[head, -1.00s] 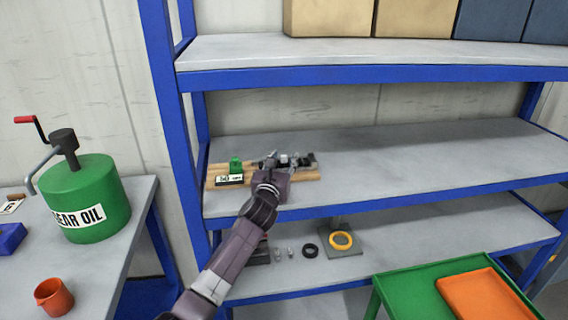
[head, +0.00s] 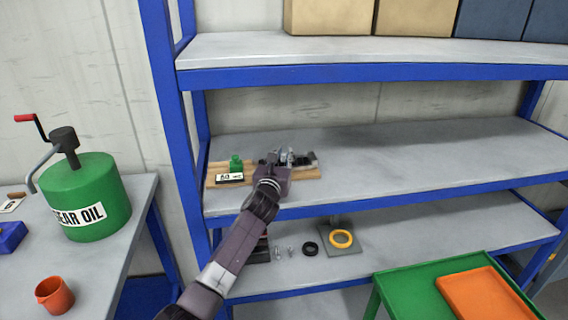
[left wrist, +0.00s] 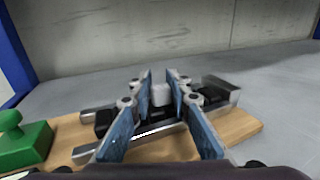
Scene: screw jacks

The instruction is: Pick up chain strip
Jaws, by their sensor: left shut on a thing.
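My left gripper (head: 279,158) is over the wooden board (head: 308,174) on the middle shelf. In the left wrist view, its two bluish fingers (left wrist: 160,88) stand on either side of a dark strip with a light beaded edge, which looks like the chain strip (left wrist: 158,131). The gripper is shut on it. The strip still appears low over the board; I cannot tell whether it touches. A pale block (left wrist: 161,94) shows between the fingers. In the head view the strip is mostly hidden by my gripper. My right gripper is not in view.
A green weight-like piece (head: 236,164) and a label (head: 230,177) sit at the board's left end. A dark piece in a metal channel (left wrist: 220,91) is at the right. A blue shelf post (head: 175,120) stands left. The shelf (head: 430,155) is clear to the right.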

